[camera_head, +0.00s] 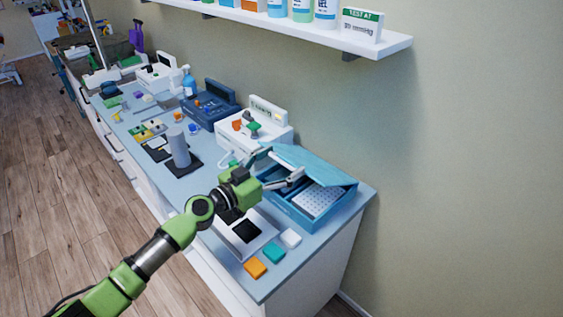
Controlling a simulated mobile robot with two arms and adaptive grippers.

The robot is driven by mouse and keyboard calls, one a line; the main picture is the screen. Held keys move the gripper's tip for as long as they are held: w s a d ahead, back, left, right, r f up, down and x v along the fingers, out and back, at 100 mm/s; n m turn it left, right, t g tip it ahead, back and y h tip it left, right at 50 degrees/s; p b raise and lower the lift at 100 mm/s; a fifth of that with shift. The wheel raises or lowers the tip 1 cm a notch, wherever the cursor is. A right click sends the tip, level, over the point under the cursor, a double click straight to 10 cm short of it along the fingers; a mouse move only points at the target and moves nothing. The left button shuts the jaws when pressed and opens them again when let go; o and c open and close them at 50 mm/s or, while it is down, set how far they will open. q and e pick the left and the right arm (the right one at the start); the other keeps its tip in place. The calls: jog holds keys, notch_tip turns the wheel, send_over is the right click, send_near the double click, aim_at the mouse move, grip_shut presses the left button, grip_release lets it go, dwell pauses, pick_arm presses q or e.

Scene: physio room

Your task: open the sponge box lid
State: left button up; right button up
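The sponge box is a blue open-topped box (308,220) at the near right end of the counter. Its blue lid (316,163) is tilted, partly raised at the wall side, and the front of the box stands uncovered. A white dotted insert (318,199) shows inside. My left gripper (286,162) is at the box's left end, its fingers spread apart, one near the lid's left edge and one over the box opening. I cannot tell whether a finger touches the lid. My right gripper is not in view.
Orange (255,267), teal (274,252) and white (291,238) blocks lie in front of the box, beside a white tray (262,241). A grey cylinder (179,148) and a white case (270,130) stand left of it. A wall shelf (360,45) hangs above.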

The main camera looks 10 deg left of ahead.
pick_arm(q)
jog(key=shift+w+d+r+p, duration=0.15)
jog(key=shift+r+p, duration=0.05)
jog(key=shift+r, duration=0.25)
jog(key=shift+w+d+r+p, duration=0.1)
jog(key=shift+w+r+p, duration=0.1)
jog(key=shift+r, duration=0.2)
jog(key=w+r, duration=0.1)
jog(key=w+d+r+p, duration=0.1)
jog(key=r, duration=0.1)
jog(key=w+d+r, duration=0.1)
jog(key=shift+w+d+r, duration=0.2)
jog(key=shift+w+r, duration=0.05)
jog(key=shift+r, duration=0.1)
jog(key=w+d+r, duration=0.1)
jog(key=w, duration=0.1)
jog(key=w+d+r, duration=0.3)
jog(key=w, duration=0.1)
jog(key=shift+w+d+r, duration=0.2)
jog(key=shift+w+r, duration=0.1)
jog(key=shift+r, duration=0.05)
jog(key=shift+c, duration=0.2)
jog(key=w+d+r+g+y+b, duration=0.1)
jog(key=w+d+g+b, duration=0.1)
jog(key=w+d+b, duration=0.2)
jog(key=shift+w+d, duration=0.6)
jog(key=shift+w, duration=1.25)
jog(key=shift+r, duration=0.15)
jog(key=o, duration=1.3)
